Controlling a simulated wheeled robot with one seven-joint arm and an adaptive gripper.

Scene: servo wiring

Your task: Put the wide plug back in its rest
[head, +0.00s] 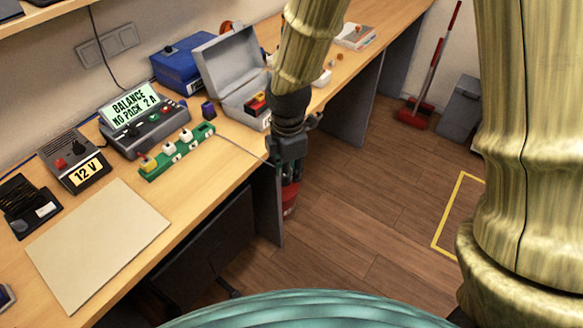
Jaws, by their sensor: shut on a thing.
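My gripper (290,175) points down just off the bench's front edge, right of the green strip, with the floor behind it. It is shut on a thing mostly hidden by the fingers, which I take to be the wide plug. A thin grey cable (240,149) runs from near the strip's right end to the gripper. The green strip (179,153), likely the rest, lies on the bench with several small white and coloured pieces along it. Which place belongs to the wide plug I cannot tell. Something red shows just below the fingers; whether held or behind is unclear.
Behind the strip stand a charger reading "BALANCE NO PACK 2 A" (143,122) and a 12 V supply (73,161). An open grey case (230,75) stands near my arm. A bare pale board (97,243) lies front left. A red broom (415,112) stands far right.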

